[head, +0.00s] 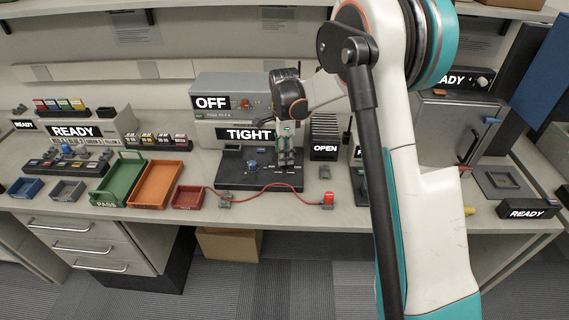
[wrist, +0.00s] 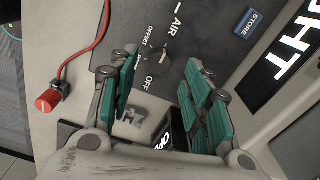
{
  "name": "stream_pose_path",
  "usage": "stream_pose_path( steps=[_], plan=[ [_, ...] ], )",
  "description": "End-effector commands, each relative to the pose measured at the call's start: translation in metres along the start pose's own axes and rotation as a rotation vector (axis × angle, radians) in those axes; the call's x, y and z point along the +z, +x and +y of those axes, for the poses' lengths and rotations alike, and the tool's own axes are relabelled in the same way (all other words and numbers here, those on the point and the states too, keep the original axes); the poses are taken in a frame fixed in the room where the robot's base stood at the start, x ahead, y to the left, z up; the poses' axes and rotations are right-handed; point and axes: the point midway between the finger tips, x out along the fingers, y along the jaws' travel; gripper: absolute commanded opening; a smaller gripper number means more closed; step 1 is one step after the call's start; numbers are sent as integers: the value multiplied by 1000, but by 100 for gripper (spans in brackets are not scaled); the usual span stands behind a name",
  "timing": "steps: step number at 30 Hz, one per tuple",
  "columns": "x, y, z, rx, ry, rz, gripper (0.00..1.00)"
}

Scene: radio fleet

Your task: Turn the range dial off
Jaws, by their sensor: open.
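In the wrist view a small dark round dial (wrist: 158,55) sits on a dark panel (wrist: 215,35). The words AIR, OFFSET and OFF are printed around it, but the word RANGE is not legible. My gripper (wrist: 158,68) is open, with its teal-padded fingers on either side of the dial in the picture. I cannot tell whether they touch it, nor exactly where its pointer stands. In the head view my gripper (head: 288,150) is low over the dark panel (head: 235,180); the dial is too small to make out there.
A TIGHT sign (head: 248,134) stands behind the panel, with a grey unit marked OFF (head: 212,103) above. A red cable (head: 265,188) runs along the front to a red plug (head: 328,197). Green (head: 112,199) and orange (head: 153,203) trays lie left.

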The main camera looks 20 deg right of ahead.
Motion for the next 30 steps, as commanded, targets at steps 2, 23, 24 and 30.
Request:
stream_pose_path(
  steps=[2, 23, 24, 30],
  plan=[
    [0, 16, 0, 0, 0, 0, 44],
    [0, 37, 0, 0, 0, 0, 15],
    [0, 37, 0, 0, 0, 0, 6],
    [0, 36, 0, 0, -2, 0, 0]
  ],
)
